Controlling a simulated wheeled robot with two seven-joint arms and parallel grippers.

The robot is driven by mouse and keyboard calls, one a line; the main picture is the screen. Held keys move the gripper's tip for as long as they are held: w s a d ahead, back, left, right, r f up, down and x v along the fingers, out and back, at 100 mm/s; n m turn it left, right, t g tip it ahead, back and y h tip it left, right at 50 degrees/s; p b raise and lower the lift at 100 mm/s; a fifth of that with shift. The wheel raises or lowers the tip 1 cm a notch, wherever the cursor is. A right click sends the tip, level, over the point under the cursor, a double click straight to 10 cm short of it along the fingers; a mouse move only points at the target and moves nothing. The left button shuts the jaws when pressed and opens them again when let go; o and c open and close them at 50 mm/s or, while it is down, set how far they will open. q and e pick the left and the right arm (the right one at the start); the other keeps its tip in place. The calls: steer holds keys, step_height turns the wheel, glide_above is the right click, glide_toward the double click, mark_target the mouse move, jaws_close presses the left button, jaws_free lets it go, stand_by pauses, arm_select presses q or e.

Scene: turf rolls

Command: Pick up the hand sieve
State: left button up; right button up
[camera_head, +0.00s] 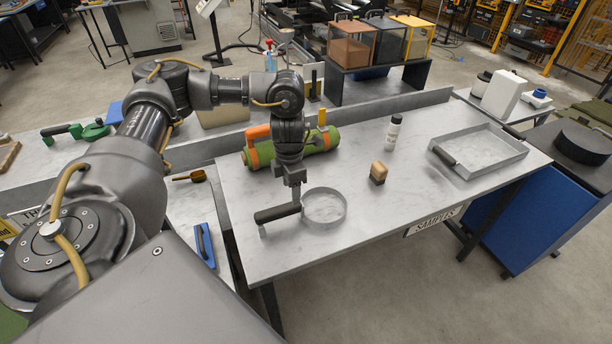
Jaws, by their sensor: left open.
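The hand sieve, with a round pale grey rim (344,209) and a black handle, lies on the grey sample table near its front left. The handle (275,214) points left from the rim. My left gripper (296,203) reaches down from above to the right end of the handle, close to the rim. Its jaws are open; the fingers are small and dark here, and I cannot tell whether they touch the handle. My right gripper is not in view.
A green roll (318,141) with orange bands lies behind the sieve. A small wood-topped brush (378,173), a white bottle (393,133) and a shallow rectangular tray (516,151) with a dark handle stand to the right. The table's front middle is clear.

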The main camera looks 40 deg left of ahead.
mark_target(295, 212)
arm_select(q)
steer(key=shift+w+f, duration=0.15)
steer(key=shift+f, duration=0.25)
steer(key=shift+w+d+f, duration=0.1)
steer(key=shift+w+f, duration=0.1)
steer(key=shift+w, duration=0.25)
steer(key=f, duration=0.2)
steer(key=s+f, duration=0.1)
steer(key=f, duration=0.1)
steer(key=shift+f+b, duration=0.1)
steer(key=shift+b, duration=0.25)
steer(key=shift+w+f, duration=0.15)
steer(key=shift+f, duration=0.2)
steer(key=shift+w+f, duration=0.15)
steer(key=shift+f, duration=0.15)
step_height(295, 212, down, 4)
steer(key=shift+f+p, duration=0.25)
steer(key=shift+p, duration=0.9)
steer(key=shift+f, duration=0.25)
jaws_close()
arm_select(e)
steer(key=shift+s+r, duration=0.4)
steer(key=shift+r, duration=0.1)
